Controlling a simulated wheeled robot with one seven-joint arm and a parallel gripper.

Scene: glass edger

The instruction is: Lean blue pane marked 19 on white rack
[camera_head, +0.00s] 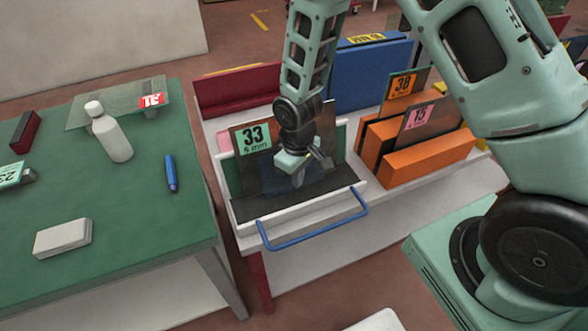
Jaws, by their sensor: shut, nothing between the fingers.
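The white rack (240,236) stands on the bench in the middle, with a dark floor and a blue handle at its front. A dark bluish pane (272,180) leans inside it, partly behind my gripper; no number shows on it, so I cannot tell whether it is the one marked 19. A greenish pane marked 33 (252,138) leans in the same rack, to the left. My gripper (297,178) is shut and empty, pointing down in front of the dark bluish pane. Whether it touches the pane is unclear.
An orange rack (430,162) at right holds panes marked 38 and 15. A red rack (225,97) and blue rack (372,80) stand behind. The green table (130,210) at left carries a white bottle (110,135), a blue marker (171,173) and a pane marked 31 (120,100).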

